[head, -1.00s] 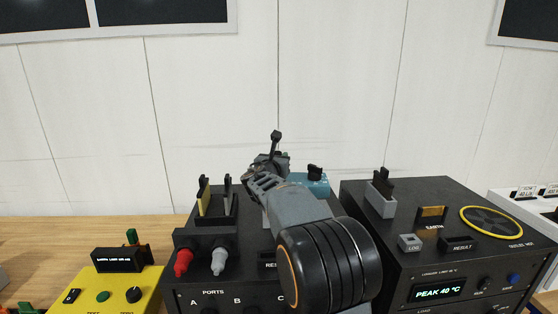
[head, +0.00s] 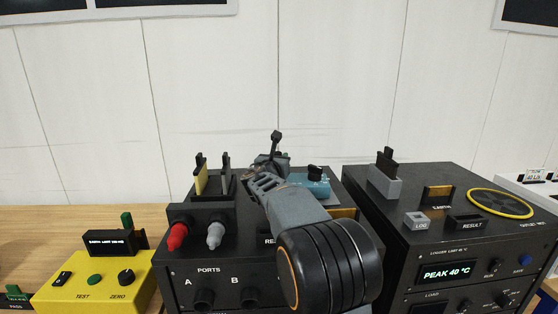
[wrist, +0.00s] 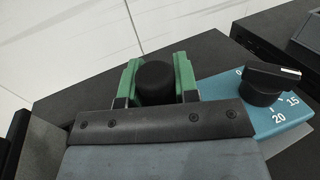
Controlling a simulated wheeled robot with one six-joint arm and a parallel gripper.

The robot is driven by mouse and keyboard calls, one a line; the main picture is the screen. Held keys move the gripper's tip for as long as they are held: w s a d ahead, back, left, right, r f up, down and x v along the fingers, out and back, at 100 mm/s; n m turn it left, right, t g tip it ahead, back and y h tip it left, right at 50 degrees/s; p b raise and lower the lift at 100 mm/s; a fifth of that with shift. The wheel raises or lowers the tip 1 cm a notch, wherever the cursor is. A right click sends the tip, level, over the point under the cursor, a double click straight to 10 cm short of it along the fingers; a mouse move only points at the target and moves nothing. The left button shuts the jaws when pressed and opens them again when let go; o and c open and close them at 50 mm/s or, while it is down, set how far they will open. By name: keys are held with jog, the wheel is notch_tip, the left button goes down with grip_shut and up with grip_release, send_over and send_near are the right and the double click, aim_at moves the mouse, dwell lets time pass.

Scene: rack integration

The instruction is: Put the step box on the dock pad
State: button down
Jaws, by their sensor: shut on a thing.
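The step box, as I take it, is a teal box (head: 316,187) with a black dial on top. In the wrist view the box (wrist: 225,90) shows dial marks 0, 15 and 20. My gripper (head: 268,172) is at its left in the head view. In the wrist view, the green fingers of my gripper (wrist: 157,82) are shut on a round black knob, apparently the box's grip. A light grey flat surface (wrist: 290,143), possibly the dock pad, shows beside and below the box. I cannot tell whether the box touches it.
Under the arm is a black unit (head: 212,284) with ports, red and grey plugs and an upright holder (head: 213,182). A second black unit (head: 450,240) reading PEAK 40 °C stands right. A yellow tester (head: 95,290) sits left on the wooden bench. A white wall is behind.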

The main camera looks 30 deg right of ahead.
jog(key=shift+f+b, duration=0.35)
jog(key=shift+f, duration=0.05)
dwell(0.5)
jog(key=c, duration=0.8)
grip_release()
jog(key=shift+f, duration=0.1)
jog(key=b+v, duration=0.3)
jog(key=v, duration=1.1)
